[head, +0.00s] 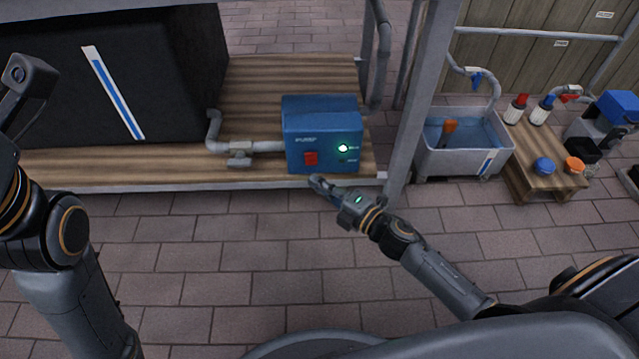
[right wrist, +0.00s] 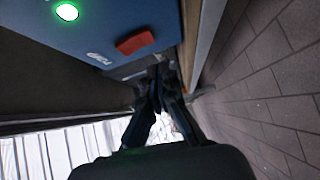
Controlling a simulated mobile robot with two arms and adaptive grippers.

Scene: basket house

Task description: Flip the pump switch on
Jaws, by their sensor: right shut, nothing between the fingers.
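The blue pump box (head: 320,115) stands on the wooden platform, with a red switch (head: 311,158) low on its front face. A green light (head: 343,148) glows to the right of the switch, above a small dark spot. My right gripper (head: 318,183) is shut and empty, just below the switch and in front of the platform edge. In the right wrist view its fingertips (right wrist: 159,78) are together near the red switch (right wrist: 135,43), seemingly not touching it. The green light (right wrist: 67,11) shows there too. My left arm shows at the left, but its gripper fingers are out of view.
A grey pipe with a valve (head: 239,158) joins the box from the left. A metal post (head: 410,100) rises right of the box. A water basin (head: 463,162) and a low wooden table (head: 535,182) are farther right. The paved floor in front is clear.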

